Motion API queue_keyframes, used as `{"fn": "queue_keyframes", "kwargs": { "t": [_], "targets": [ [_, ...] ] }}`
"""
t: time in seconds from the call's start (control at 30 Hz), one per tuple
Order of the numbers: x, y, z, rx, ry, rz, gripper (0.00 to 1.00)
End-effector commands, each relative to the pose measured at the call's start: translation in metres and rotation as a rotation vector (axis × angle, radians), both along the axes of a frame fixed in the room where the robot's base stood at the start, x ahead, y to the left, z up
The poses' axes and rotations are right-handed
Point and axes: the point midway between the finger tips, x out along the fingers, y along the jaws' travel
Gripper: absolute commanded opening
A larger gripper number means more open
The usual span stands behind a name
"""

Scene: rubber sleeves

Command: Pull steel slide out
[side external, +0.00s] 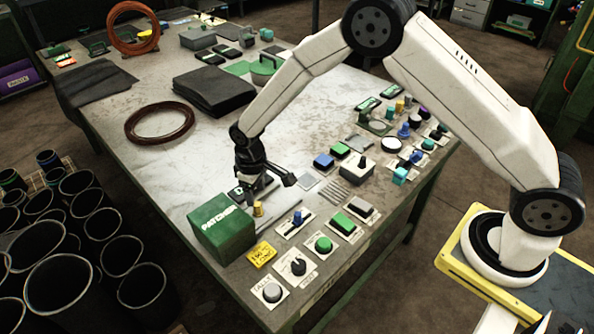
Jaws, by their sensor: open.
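Several small controls on pale plates stand along the table's front edge, and I cannot tell surely which is the steel slide. One plate carries a slider with a blue knob (297,217); a grey block control (361,208) is to its right. My gripper (262,193) is open and points down just behind the green box (222,228), to the left of and behind the slider plate. A small yellow-topped peg (258,208) stands close below it. I see nothing held, but the fingertips are small and dark.
A round grey button (272,292), black knob (298,267) and green button (323,244) sit at the front edge. A brown ring (160,122) and black sheets (214,90) lie farther back.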

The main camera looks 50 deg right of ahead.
Motion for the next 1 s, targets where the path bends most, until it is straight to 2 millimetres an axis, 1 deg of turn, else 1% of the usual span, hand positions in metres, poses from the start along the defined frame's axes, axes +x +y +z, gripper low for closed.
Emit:
{"fn": "queue_keyframes", "kwargs": {
  "t": [0.3,0.5,0.7,0.93,0.97,1.0],
  "targets": [
    [-0.001,0.000,-0.038,-0.001,0.002,0.000,0.65],
    [0.000,0.000,-0.054,0.000,0.000,0.000,0.65],
    [0.000,0.000,-0.060,0.000,0.000,0.000,0.65],
    [0.000,0.000,-0.060,0.000,-0.001,0.000,0.65],
    [0.000,0.000,-0.060,0.000,-0.001,0.000,0.59],
    [0.000,0.000,-0.060,0.000,-0.001,0.000,0.46]
  ]
}}
